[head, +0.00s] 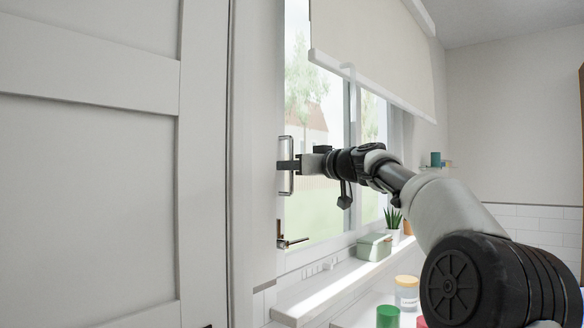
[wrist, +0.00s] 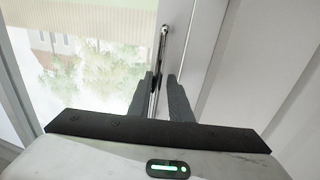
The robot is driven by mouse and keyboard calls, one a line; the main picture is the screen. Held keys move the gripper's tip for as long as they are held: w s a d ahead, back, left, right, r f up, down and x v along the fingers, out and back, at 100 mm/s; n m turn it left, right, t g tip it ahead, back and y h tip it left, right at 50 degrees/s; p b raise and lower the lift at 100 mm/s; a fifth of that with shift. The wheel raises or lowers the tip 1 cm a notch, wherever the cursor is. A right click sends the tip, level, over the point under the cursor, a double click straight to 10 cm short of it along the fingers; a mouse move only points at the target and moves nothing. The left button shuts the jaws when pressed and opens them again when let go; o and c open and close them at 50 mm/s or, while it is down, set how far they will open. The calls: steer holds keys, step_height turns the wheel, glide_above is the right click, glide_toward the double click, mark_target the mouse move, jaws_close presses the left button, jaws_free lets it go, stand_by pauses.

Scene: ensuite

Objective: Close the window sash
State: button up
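The window sash (head: 328,213) is a tall glazed pane in a pale frame, seen at a slant in the head view. A vertical chrome pull handle (head: 290,151) stands at its left side. My gripper (head: 289,166) is at this handle, with a dark finger across it. In the wrist view the chrome handle (wrist: 163,45) runs down between my two dark gripper fingers (wrist: 162,88), closer to the left one. The fingers are near each other; whether they press on the handle is unclear. The glass (wrist: 85,80) fills the left of the wrist view.
A pale blind (head: 368,45) hangs over the upper window. The sill (head: 330,287) holds a green box (head: 374,246) and a potted plant (head: 393,222). A white panelled door (head: 90,190) fills the left side.

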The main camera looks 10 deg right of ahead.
steer(key=b+v, duration=0.3)
steer(key=v, duration=1.4)
steer(key=shift+s, duration=0.25)
